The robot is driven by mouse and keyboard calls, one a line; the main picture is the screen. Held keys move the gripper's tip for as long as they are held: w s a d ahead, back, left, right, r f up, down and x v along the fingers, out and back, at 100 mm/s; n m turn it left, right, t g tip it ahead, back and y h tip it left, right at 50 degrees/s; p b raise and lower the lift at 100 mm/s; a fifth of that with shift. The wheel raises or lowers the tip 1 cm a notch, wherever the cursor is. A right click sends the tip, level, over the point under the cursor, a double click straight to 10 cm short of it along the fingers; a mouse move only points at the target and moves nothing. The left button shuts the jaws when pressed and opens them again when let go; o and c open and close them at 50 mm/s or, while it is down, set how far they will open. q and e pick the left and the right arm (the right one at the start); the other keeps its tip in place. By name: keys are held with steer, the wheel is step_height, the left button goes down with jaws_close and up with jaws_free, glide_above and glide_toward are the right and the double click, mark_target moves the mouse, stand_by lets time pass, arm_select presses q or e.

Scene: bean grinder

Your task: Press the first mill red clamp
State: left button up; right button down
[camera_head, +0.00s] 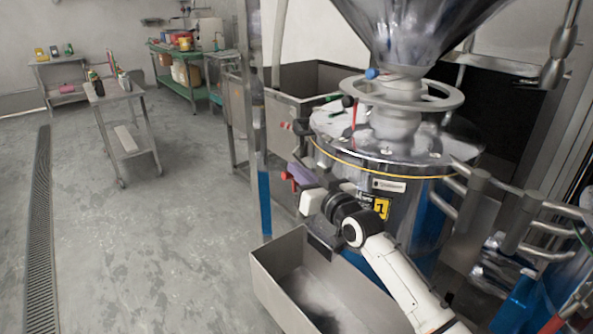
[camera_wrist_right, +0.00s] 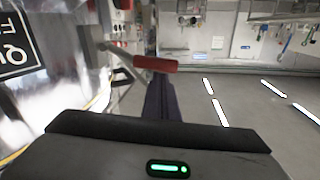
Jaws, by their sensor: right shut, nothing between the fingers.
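The first mill (camera_head: 400,210) is a steel drum with a yellow "1" label, at right of centre in the head view. Its red clamp (camera_head: 288,178) sticks out at the drum's left side. In the right wrist view the clamp's red handle (camera_wrist_right: 155,63) lies across the picture, just beyond the fingertips. My right gripper (camera_head: 299,173) is shut and empty, its dark purple fingers (camera_wrist_right: 158,82) pointing at the handle. I cannot tell whether they touch it. The clamp's mount is partly hidden in the head view. My left gripper is not in view.
A steel bin (camera_head: 325,285) stands below the gripper. A funnel (camera_head: 405,30) and handwheel (camera_head: 402,94) sit above the mill. A steel post (camera_head: 255,120) with a blue foot stands to the left. Open floor (camera_head: 160,240) lies further left, with carts behind.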

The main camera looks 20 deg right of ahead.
steer(key=shift+w+a, duration=0.1)
steer(key=shift+w, duration=0.2)
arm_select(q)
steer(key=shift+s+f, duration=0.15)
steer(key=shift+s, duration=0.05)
arm_select(e)
steer(key=f+n, duration=0.1)
steer(key=a+f+n, duration=0.1)
steer(key=n, duration=0.1)
steer(key=shift+s+f, duration=0.1)
steer(key=shift+f, duration=0.05)
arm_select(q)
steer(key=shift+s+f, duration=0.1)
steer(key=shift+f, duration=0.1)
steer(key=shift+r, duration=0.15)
arm_select(e)
steer(key=shift+s, duration=0.15)
